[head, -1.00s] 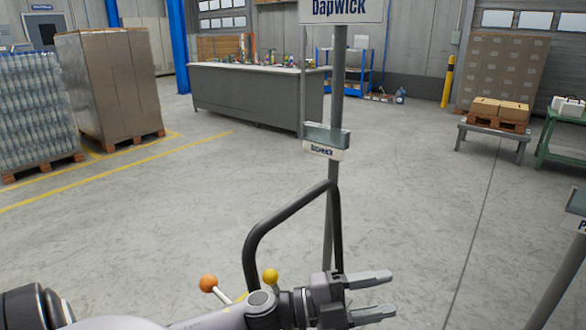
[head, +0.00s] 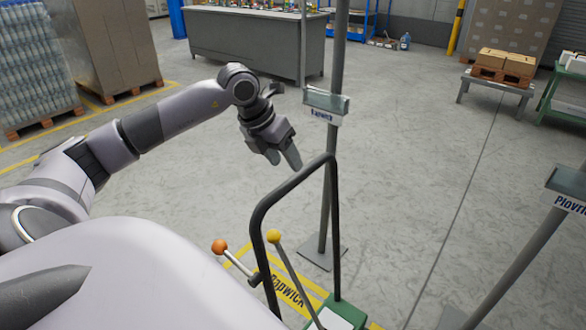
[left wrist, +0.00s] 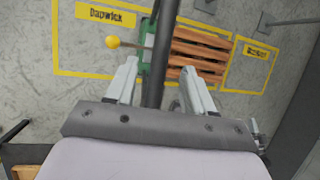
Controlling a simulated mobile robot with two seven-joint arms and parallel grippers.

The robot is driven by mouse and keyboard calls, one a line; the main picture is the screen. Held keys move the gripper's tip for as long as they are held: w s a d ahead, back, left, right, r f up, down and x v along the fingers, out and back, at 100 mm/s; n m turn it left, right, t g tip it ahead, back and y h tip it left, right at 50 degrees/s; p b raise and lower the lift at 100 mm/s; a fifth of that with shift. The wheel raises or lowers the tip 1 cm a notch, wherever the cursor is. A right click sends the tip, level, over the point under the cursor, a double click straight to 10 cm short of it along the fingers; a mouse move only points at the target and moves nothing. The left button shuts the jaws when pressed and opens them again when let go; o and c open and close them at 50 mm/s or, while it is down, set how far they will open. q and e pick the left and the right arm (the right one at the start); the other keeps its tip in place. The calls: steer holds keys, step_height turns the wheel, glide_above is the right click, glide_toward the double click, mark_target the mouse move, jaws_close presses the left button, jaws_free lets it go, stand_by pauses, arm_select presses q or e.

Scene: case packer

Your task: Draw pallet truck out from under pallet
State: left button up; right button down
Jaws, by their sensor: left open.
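The pallet truck's dark loop handle (head: 262,215) rises in front of me in the head view. A lever with a yellow knob (head: 273,236) and one with an orange knob (head: 219,247) stand beside it. Part of its green body (head: 340,312) shows at the bottom edge. My left gripper (head: 285,158) is open and empty, above and near the top of the handle. In the left wrist view, a dark handle bar (left wrist: 160,45) appears between the open fingers; contact cannot be told. The wooden pallet (left wrist: 202,50) lies below, beside the green body. My right gripper is out of view.
A sign post (head: 326,190) stands just behind the handle, and another with a small sign (head: 568,190) stands at right. Yellow floor lines (left wrist: 57,45) frame the pallet bay. Open concrete floor (head: 420,130) lies beyond. A grey counter (head: 250,45) is at the back.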

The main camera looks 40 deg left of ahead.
mark_target(294, 175)
arm_select(q)
steer(key=shift+p+x, duration=0.4)
steer(key=shift+x, duration=2.35)
steer(key=shift+d, duration=0.1)
jaws_close()
